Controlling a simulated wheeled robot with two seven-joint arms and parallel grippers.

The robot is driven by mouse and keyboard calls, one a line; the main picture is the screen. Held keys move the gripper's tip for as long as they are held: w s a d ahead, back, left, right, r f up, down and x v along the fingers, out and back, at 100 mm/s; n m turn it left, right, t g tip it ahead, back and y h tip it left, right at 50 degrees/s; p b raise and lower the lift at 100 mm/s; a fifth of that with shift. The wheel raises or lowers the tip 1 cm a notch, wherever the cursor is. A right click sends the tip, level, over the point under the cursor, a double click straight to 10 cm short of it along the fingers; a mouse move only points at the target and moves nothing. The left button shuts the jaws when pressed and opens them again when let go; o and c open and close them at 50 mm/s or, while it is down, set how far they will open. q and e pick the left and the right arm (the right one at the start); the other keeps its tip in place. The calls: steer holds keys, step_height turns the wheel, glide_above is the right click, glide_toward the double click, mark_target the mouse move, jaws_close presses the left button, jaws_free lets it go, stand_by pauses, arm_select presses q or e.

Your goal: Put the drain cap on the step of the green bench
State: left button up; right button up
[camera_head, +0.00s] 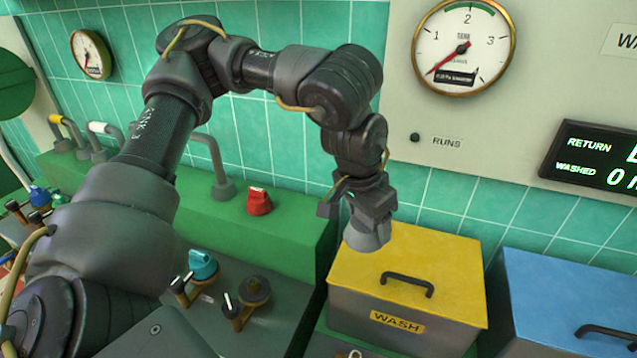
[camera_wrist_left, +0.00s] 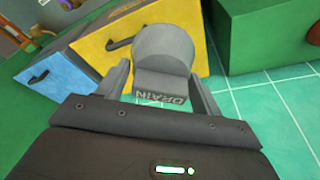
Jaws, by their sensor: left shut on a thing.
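The drain cap (camera_head: 366,238) is a grey, round-topped piece. It also shows in the left wrist view (camera_wrist_left: 163,52), with DRAIN lettered on its near face. My left gripper (camera_head: 366,217) is shut on it, one finger on each side. In the head view the cap overlaps the back left corner of the yellow-lidded WASH box; its height above the lid is unclear. The step of the green bench (camera_head: 290,236) is the raised green block left of the cap. A red cap (camera_head: 258,202) stands on this step. My right gripper is not in view.
The WASH box (camera_head: 450,270) has a dark handle. A blue-lidded box (camera_head: 580,295) stands right of it. Grey bent pipes (camera_head: 222,185) rise from the step. A teal knob (camera_head: 203,264) sits on the lower bench. The step top right of the red cap looks clear.

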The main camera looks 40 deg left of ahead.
arm_select(q)
steer(key=w+a+m+p, duration=0.2)
steer(key=w+a+p, duration=0.3)
steer(key=w+a, duration=0.2)
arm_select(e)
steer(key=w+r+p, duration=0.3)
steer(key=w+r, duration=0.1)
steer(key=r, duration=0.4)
arm_select(q)
steer(key=shift+m+h, duration=0.5)
steer(key=a+f+b, duration=0.2)
steer(key=a+f, duration=0.1)
steer(key=a, duration=0.2)
steer(key=a+f+b, duration=0.1)
steer(key=a+f, duration=0.3)
steer(key=a, duration=0.2)
steer(key=a+f+b, duration=0.2)
steer(key=a+f, duration=0.2)
steer(key=a, duration=0.2)
steer(key=shift+w+f+b, duration=0.2)
steer(key=shift+f+b, duration=0.05)
steer(key=shift+b, duration=0.1)
steer(key=shift+f, duration=0.7)
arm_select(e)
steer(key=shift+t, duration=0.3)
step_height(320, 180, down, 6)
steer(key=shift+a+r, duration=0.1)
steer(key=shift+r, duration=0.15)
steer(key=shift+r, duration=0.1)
